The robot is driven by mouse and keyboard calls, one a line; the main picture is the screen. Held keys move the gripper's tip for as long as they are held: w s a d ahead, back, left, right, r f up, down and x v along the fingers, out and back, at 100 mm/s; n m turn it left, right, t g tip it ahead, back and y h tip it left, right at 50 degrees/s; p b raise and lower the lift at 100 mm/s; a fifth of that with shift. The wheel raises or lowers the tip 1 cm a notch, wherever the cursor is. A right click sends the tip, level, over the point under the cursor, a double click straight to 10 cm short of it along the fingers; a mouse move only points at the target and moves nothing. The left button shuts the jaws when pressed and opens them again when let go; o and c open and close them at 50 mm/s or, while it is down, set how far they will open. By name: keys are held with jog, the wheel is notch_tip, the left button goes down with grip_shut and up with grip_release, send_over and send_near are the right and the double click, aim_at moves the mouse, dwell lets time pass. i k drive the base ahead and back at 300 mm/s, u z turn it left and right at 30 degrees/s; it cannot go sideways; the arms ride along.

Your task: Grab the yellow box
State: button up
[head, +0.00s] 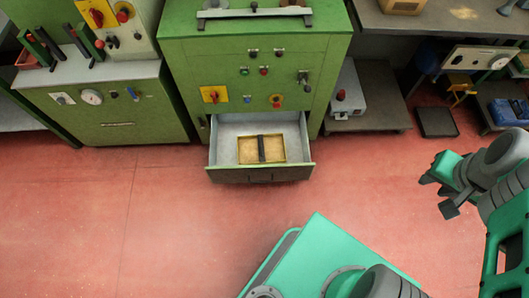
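The yellow box (243,158) is a shallow, open-topped tray with a dark bar across its middle. It lies inside the open drawer (228,129) of the green cabinet in the head view. My gripper (436,196) is at the right of the view, well to the right of the drawer and apart from the box. Its two dark fingers are spread, with nothing between them.
The green cabinet (256,62) has knobs and switches on its front above the drawer. Another green machine (120,115) stands to the left. A low shelf (373,92) stands to the right. The red floor (170,215) before the drawer is clear.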

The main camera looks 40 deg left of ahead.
aim_at(269, 148)
jog(key=u, duration=2.75)
jog(key=i, duration=0.5)
jog(key=z, duration=1.05)
jog(key=i, duration=0.45)
